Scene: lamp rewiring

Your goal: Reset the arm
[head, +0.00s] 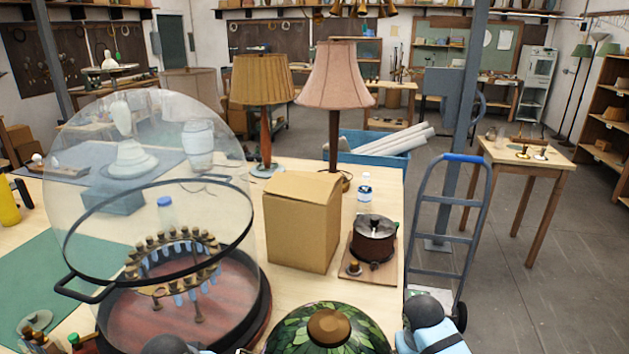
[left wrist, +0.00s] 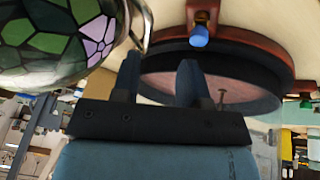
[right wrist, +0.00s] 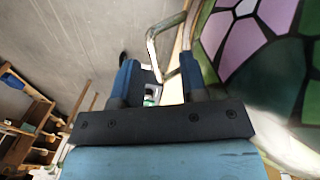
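My left gripper (left wrist: 158,72) is open in the left wrist view, with nothing clearly between its fingers. My right gripper (right wrist: 158,80) is open in the right wrist view; a bent metal bar (right wrist: 165,50) passes close to its fingers, and I cannot tell if they touch. In the head view, only parts of my arms show at the bottom edge; the fingertips are hidden. A green stained-glass shade (head: 365,337) with a brown cap sits between the arms at the front. It also shows in the left wrist view (left wrist: 50,35) and in the right wrist view (right wrist: 265,50).
A clear dome (head: 110,190) with a dark rim stands over a round reddish base (head: 225,300) at left. A cardboard box (head: 297,230), a bottle (head: 364,195) and a dark round device (head: 375,235) stand behind the shade. A blue hand truck (head: 440,265) stands right; open floor lies beyond.

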